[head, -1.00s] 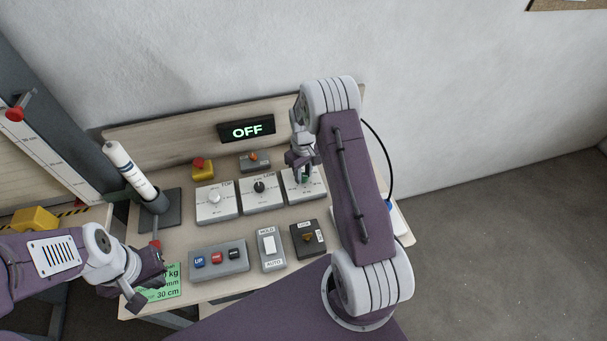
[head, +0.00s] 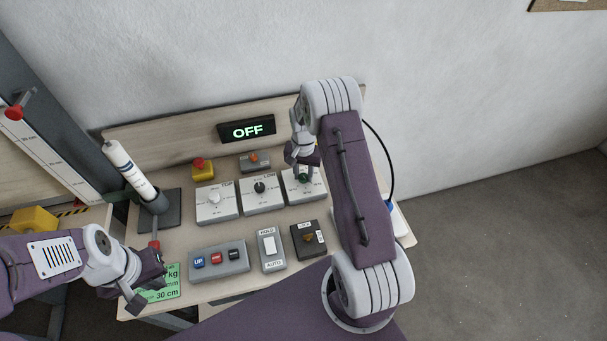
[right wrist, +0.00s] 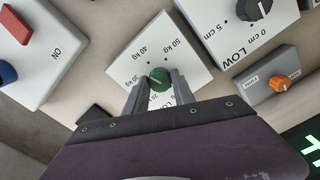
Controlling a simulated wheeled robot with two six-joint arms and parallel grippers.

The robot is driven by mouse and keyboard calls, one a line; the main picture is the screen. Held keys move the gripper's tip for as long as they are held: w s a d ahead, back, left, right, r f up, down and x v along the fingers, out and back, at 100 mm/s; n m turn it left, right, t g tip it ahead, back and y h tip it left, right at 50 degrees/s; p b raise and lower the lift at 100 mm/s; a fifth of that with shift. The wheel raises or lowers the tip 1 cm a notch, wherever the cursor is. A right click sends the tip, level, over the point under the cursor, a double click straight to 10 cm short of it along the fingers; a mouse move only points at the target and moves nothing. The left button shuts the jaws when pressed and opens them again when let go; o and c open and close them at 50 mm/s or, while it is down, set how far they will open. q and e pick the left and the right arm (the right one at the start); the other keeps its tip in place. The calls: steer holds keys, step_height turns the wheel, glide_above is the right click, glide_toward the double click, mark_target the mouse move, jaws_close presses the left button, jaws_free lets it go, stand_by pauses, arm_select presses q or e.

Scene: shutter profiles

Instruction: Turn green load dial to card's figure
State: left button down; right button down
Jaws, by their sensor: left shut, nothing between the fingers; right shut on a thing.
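The green load dial (right wrist: 159,79) sits on a white plate (right wrist: 185,45) marked in kg, with 50 kg and 40 kg readable in the right wrist view. My right gripper (right wrist: 160,88) is shut on this dial, one finger on each side. In the head view the dial (head: 303,178) shows just below my right gripper (head: 304,168). I cannot tell exactly which mark it points to. The green card (head: 169,281) lies at the table's front left; "kg", "mm" and "30 cm" show, but its kg figure is hidden by my left gripper (head: 146,296), which is shut and empty.
A white-knob dial (head: 214,199) and a black LOW dial (head: 259,188) stand left of the green one. In front are a button box (head: 218,262), HOLD/AUTO switch (head: 270,246) and LOCK box (head: 308,240). The display (head: 246,130) reads OFF. A tube (head: 130,170) stands at left.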

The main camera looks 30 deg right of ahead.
mark_target(304, 176)
steer(key=shift+w+d+r+m, duration=0.1)
steer(key=shift+w+m, duration=0.05)
steer(key=shift+m, duration=0.6)
steer(key=shift+w+r+m, duration=0.1)
steer(key=shift+w+m, duration=0.05)
steer(key=shift+m, duration=0.6)
steer(key=c, duration=1.2)
jaws_free()
steer(key=shift+o, duration=0.7)
steer(key=shift+s+f, duration=0.1)
steer(key=shift+s, duration=0.05)
step_height(304, 176, up, 9)
steer(key=b, duration=0.1)
steer(key=shift+b, duration=0.35)
